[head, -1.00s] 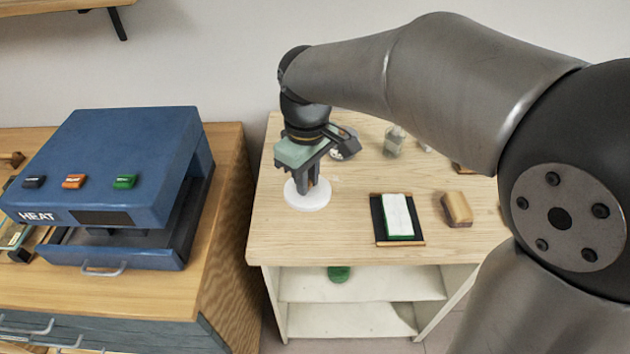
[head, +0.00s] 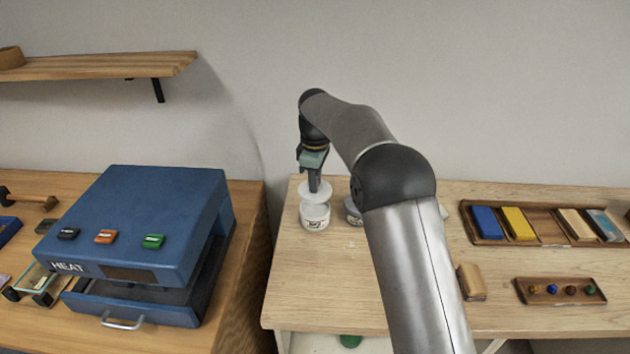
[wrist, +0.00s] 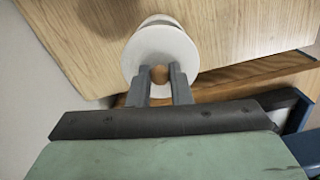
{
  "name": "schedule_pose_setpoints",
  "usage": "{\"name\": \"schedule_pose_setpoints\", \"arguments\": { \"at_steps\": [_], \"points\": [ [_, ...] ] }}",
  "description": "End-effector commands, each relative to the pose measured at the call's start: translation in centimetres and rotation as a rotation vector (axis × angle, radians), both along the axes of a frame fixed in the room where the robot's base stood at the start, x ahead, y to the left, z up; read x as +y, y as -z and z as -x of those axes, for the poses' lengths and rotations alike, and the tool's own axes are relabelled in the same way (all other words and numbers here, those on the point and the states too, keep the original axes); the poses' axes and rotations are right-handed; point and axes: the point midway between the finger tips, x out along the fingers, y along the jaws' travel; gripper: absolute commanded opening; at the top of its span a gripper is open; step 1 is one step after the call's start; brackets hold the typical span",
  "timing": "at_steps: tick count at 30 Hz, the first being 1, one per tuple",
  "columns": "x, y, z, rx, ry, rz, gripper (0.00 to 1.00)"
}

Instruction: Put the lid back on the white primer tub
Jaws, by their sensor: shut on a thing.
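The white lid (head: 317,191) is a round disc with a small wooden knob (wrist: 159,74). My gripper (head: 314,182) points down and is shut on the knob; the wrist view shows both fingers around it. The white primer tub (head: 315,217), with a dark-lettered label, stands upright on the light wooden table directly below the lid. The lid looks level and very close over the tub's rim; I cannot tell whether they touch. In the wrist view the lid (wrist: 148,52) hides most of the tub, with a pale edge (wrist: 160,20) showing behind it.
Another labelled white container (head: 353,211) stands close to the right, partly hidden by my arm. A blue heat press (head: 145,235) is on the bench at left. A tray of coloured blocks (head: 545,224), a tan block (head: 471,283) and a small tray (head: 560,291) lie to the right.

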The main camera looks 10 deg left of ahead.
Motion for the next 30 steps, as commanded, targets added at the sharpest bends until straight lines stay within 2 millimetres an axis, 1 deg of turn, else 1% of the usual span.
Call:
{"name": "schedule_pose_setpoints", "arguments": {
  "at_steps": [1,9,16,21,30],
  "points": [
    [0.0,0.7,0.0,0.0,0.0,0.0,0.0],
    [0.0,3.3,0.1,0.0,0.0,0.0,0.0],
    [0.0,5.1,0.0,0.0,0.001,0.0,0.0],
    [0.0,5.6,0.0,0.0,0.001,0.0,0.0],
    [0.0,5.7,0.0,0.0,0.001,0.0,0.0]
  ]
}}
